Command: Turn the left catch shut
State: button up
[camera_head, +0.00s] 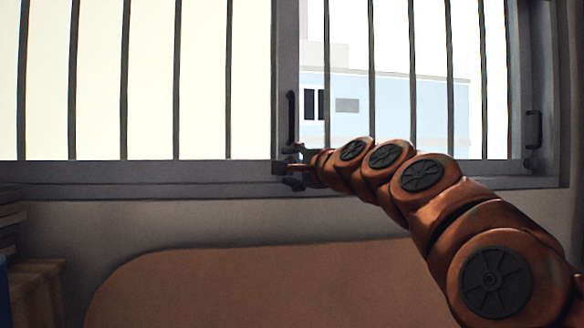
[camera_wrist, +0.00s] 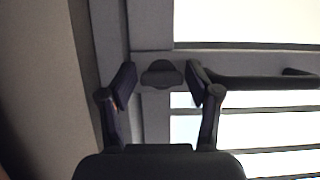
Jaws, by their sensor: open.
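The left catch (camera_wrist: 162,75) is a small dark knob with a flat tab on the grey window frame, low on the middle upright. In the wrist view it sits between the two fingertips of my gripper (camera_wrist: 160,82), with a small gap on each side. My gripper is open. In the head view, my gripper (camera_head: 291,168) is at the same catch (camera_head: 279,167), with one finger above it and one below; the fingers partly hide it.
A dark pull handle (camera_head: 291,118) stands just above the left catch and lies close to the right finger in the wrist view. Another handle (camera_head: 534,128) and a small catch (camera_head: 530,163) are at the far right. Vertical bars cross the window. A brown rounded panel (camera_head: 240,285) is below.

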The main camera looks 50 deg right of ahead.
jog(key=shift+s+r, duration=0.1)
jog(key=v, duration=0.8)
dwell(0.8)
